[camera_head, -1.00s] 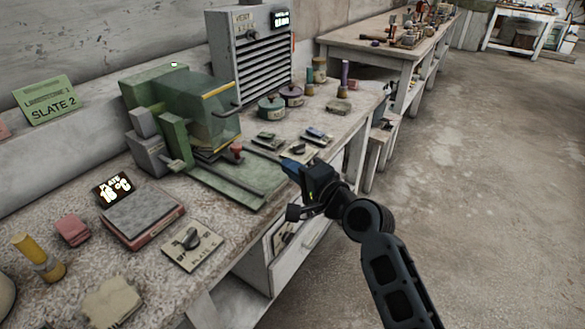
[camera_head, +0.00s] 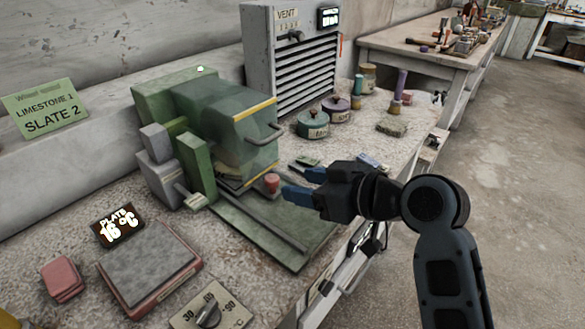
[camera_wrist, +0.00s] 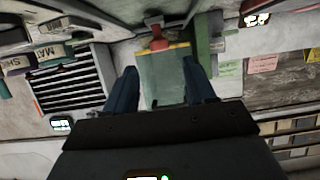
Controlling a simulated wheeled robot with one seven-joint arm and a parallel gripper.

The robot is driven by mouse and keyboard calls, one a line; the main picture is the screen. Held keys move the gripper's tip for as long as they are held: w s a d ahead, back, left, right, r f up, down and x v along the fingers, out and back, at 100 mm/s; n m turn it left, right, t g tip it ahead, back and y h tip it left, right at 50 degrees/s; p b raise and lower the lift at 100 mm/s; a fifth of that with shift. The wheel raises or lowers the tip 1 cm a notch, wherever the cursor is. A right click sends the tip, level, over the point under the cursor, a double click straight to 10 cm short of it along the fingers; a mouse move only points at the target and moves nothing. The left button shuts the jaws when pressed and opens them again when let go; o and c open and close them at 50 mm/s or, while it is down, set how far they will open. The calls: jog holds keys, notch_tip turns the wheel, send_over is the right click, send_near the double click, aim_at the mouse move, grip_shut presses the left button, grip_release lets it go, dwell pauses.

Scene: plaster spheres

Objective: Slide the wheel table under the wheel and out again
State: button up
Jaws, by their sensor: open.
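The green wheel machine (camera_head: 165,110) stands on the bench against the wall. A see-through green hood (camera_head: 235,145) with a yellow edge and a grey handle covers its front, so I cannot make out the wheel clearly. Below the hood is a flat green bed (camera_head: 285,245) with a rail. A red knob (camera_head: 272,183) stands at the hood's lower front. My gripper (camera_head: 297,184) is open and empty, its blue fingers pointing at the knob, just short of it. In the wrist view the knob (camera_wrist: 157,40) lies beyond the fingertips, between them sideways.
A hot plate (camera_head: 150,262) with a 16 °C display (camera_head: 117,226) and a dial (camera_head: 208,312) sit at the front left. A vent box (camera_head: 290,60), lidded pots (camera_head: 312,123) and small tools stand behind. A green sign (camera_head: 45,108) leans at the wall.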

aim_at(277, 180)
jog(key=shift+w+a+f, duration=0.15)
jog(key=shift+w+a, duration=0.25)
jog(key=shift+a, duration=0.1)
jog(key=x, duration=0.6)
jog(key=shift+w+a+f, duration=0.1)
jog(key=shift+w+f, duration=0.05)
jog(key=shift+f, duration=0.05)
jog(key=shift+c, duration=0.3)
grip_shut()
